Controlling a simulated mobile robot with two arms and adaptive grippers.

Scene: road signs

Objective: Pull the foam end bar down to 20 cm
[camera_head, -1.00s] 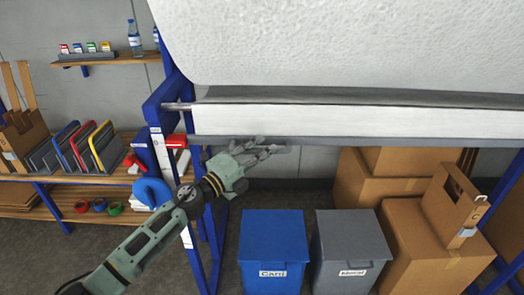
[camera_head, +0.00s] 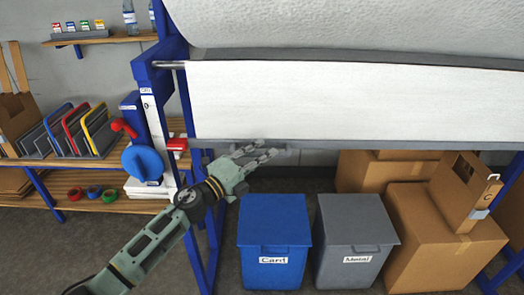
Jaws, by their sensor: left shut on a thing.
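The foam roll (camera_head: 340,22) is a wide, white, textured roll across the top of the view. A white foam sheet (camera_head: 340,105) hangs from it, ending in a grey end bar (camera_head: 400,144) along its lower edge. My left gripper (camera_head: 262,153) is shut on the end bar near its left part; the fingertips lie at the bar. A pale vertical strip, perhaps a scale (camera_head: 157,135), runs down the blue post on the left; its marks are too small to read. My right gripper is not seen.
A blue knob (camera_head: 143,162) and a red lever (camera_head: 124,127) sit by the left post. Below the bar stand a blue bin (camera_head: 273,225), a grey bin (camera_head: 356,235) and cardboard boxes (camera_head: 430,235). Wooden shelves (camera_head: 100,206) stand at left.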

